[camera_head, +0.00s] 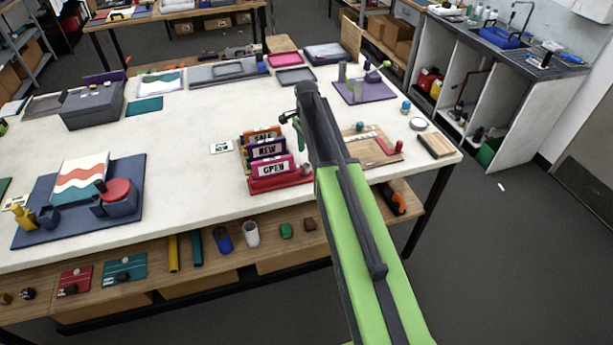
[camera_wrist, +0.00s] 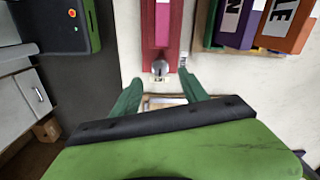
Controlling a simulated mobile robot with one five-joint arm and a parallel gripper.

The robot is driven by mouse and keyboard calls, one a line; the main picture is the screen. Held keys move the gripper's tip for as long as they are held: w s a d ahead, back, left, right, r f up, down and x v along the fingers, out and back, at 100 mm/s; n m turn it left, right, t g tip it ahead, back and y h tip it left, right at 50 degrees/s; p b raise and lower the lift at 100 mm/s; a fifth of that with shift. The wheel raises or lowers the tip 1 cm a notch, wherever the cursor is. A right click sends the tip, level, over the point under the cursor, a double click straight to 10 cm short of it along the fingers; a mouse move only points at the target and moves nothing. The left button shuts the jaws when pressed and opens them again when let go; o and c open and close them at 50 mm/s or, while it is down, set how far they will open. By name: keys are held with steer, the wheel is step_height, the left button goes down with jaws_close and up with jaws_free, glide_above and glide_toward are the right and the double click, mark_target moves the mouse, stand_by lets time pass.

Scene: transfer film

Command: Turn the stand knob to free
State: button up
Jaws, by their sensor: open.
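The red stand (camera_head: 283,183) holds the pink OPEN sign (camera_head: 265,168) upright, near the front edge of the white table. In the wrist view the red stand (camera_wrist: 176,45) runs up from the centre, with a grey knob (camera_wrist: 161,68) at its near end. Small white labels sit beside the knob, too small to read surely; I cannot tell which one it points at. My gripper (camera_wrist: 161,78) is open, its green fingers either side of and just short of the knob, with no clear contact.
A wooden rack with the purple NEW sign (camera_head: 268,149) and orange SALE sign (camera_head: 263,136) stands directly behind the stand. A wooden board (camera_head: 372,150) with a red piece lies right of my arm. A small label card (camera_head: 221,147) lies left; the table around it is clear.

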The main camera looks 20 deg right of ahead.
mark_target(306, 165)
step_height(306, 165, down, 8)
steer(key=b, duration=0.6)
steer(key=shift+r, duration=0.2)
jaws_close()
